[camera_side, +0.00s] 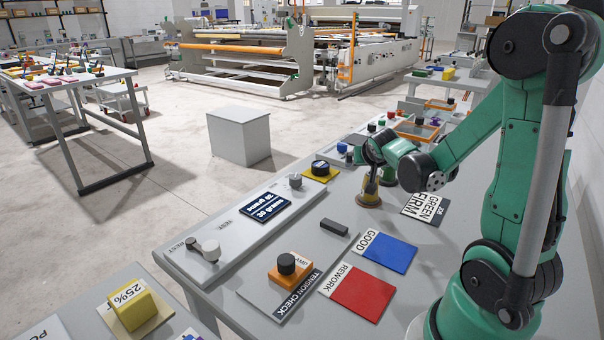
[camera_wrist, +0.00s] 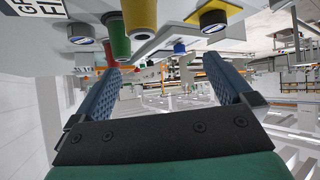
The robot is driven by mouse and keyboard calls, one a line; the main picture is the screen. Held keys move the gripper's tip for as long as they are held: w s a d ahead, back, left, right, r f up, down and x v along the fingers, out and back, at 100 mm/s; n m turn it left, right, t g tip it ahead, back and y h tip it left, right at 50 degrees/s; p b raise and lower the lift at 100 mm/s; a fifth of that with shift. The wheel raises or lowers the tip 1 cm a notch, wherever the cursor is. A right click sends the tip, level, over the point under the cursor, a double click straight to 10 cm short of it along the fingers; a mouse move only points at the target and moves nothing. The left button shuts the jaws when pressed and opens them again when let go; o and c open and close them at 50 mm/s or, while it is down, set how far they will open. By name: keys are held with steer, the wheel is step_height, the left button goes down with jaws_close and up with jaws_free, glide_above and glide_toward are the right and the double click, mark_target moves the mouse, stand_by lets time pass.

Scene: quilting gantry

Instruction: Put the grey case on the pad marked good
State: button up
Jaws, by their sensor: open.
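A small grey cylinder (camera_side: 295,181) stands at the back of the raised light panel; it may be the grey case. A dark grey cylinder (camera_side: 286,264) sits on an orange block (camera_side: 290,278) at the tension check plate (camera_side: 287,303), and a dark grey bar (camera_side: 334,227) lies alone on the table. I cannot tell for sure which is the case. The blue pad marked GOOD (camera_side: 388,252) is bare. My gripper (camera_side: 372,150) is above the table's far part, by the thread cones, away from these things. Its fingers are apart and empty in the wrist view (camera_wrist: 160,62).
A bare red REWORK pad (camera_side: 362,291) lies in front of the GOOD pad. A yellow cone (camera_side: 370,190) and a green cone (camera_side: 388,176) stand close to my gripper. A yellow pad (camera_side: 321,174) bears a dark round item. The white GREEN FIRM card (camera_side: 425,208) lies right.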

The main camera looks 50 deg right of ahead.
steer(key=s+a+r+n+t+y, duration=0.1)
steer(key=a+r+n+y, duration=0.2)
steer(key=a+n+y, duration=0.6)
steer(key=a+n, duration=0.2)
steer(key=a, duration=1.5)
steer(key=shift+a+t, duration=0.2)
steer(key=shift+t, duration=0.1)
steer(key=shift+r, duration=0.15)
